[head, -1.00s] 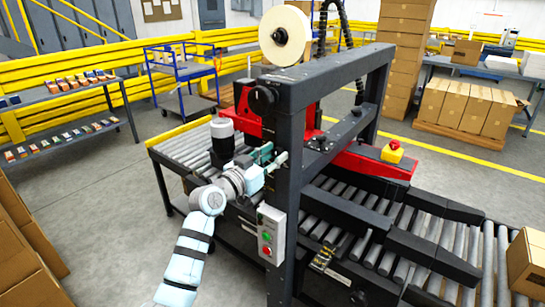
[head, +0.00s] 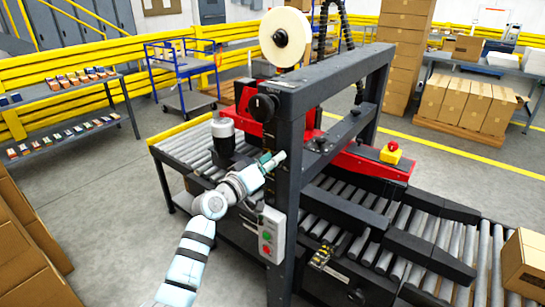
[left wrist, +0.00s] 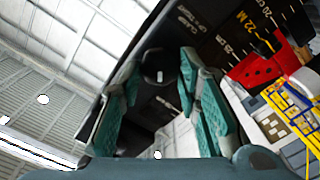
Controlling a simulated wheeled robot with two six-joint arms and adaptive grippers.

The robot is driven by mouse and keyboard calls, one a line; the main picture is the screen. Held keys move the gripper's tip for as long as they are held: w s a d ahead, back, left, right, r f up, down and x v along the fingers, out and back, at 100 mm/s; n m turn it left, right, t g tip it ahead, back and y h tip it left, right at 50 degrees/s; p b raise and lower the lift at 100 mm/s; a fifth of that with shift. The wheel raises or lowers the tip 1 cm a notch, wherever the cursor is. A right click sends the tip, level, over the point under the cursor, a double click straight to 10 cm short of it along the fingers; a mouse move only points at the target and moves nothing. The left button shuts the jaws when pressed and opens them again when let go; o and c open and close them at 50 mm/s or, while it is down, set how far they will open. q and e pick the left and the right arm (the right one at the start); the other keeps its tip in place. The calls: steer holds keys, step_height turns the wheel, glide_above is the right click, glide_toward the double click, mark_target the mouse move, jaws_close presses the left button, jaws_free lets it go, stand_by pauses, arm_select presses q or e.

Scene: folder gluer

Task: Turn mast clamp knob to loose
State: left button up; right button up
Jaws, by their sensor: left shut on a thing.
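The mast clamp knob (left wrist: 159,66) is a round black knob with a short white mark, on the dark mast face in the left wrist view. Pale lettering reading "CLAMP" and "UP = TIGHT" is beside it. My left gripper (left wrist: 157,72) is shut on the knob, with one green-padded finger on each side of it. In the head view my left gripper (head: 271,160) is against the near post of the black mast (head: 288,190). The knob in its grasp is hidden there. My right gripper is in neither view.
A larger black knob (head: 262,107) sits higher on the mast. A grey control box (head: 271,235) with green and red buttons hangs just below my left gripper. A motor (head: 223,137) stands close to its left. Roller conveyor (head: 185,150) lies behind; open floor is at left.

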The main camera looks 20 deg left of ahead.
arm_select(q)
steer(key=shift+a+f+n+p, duration=0.1)
steer(key=shift+n+p, duration=1.75)
steer(key=shift+n, duration=3.25)
steer(key=o, duration=1.1)
steer(key=v, duration=1.2)
steer(key=shift+f, duration=0.1)
